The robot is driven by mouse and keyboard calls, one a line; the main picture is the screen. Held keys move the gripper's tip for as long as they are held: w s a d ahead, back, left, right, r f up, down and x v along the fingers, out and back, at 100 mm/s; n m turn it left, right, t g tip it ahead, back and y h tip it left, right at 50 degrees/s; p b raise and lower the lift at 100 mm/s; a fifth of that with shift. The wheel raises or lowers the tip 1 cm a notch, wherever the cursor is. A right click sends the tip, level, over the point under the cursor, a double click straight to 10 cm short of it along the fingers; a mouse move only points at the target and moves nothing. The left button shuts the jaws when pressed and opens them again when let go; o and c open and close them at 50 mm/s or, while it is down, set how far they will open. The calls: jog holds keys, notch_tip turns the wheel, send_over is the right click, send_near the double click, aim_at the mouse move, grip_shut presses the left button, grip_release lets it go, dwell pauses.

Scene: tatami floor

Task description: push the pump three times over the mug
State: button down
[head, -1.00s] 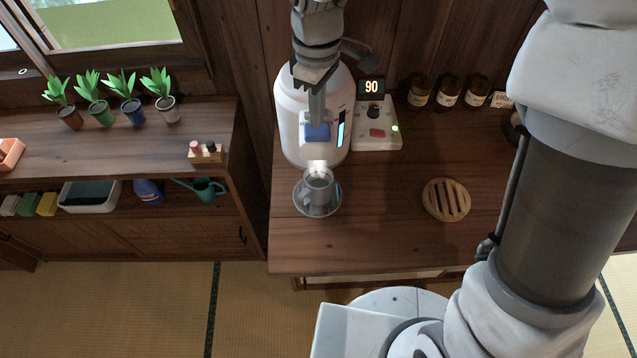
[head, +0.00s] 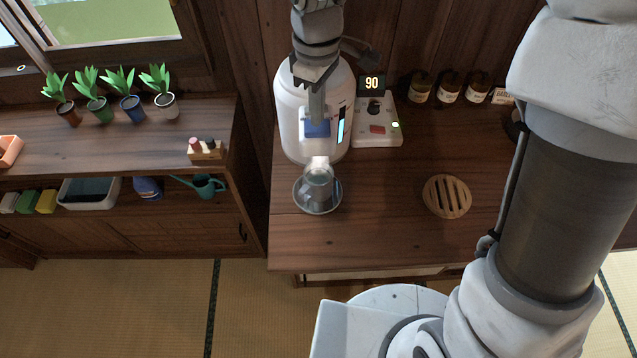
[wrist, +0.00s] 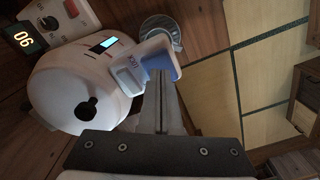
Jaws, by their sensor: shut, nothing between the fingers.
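The pump is a large white hot-water pot (head: 297,115) at the back left of the wooden counter. Its blue push pad (head: 317,131) is on the front and also shows in the wrist view (wrist: 162,57). My gripper (head: 317,118) is shut and empty, pointing down at the blue pad. I cannot tell whether the fingertips touch it.
A control box (head: 376,132) with a display reading 90 stands right of the pot. A round wooden trivet (head: 447,196) lies on the counter at right, and brown jars (head: 448,88) line the back. The counter between mug and trivet is clear.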

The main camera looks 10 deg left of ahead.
jog(key=shift+f+b, duration=0.65)
jog(key=shift+f, duration=0.4)
jog(key=shift+r+p, duration=1.2)
jog(key=shift+r, duration=0.25)
jog(key=shift+f, duration=0.2)
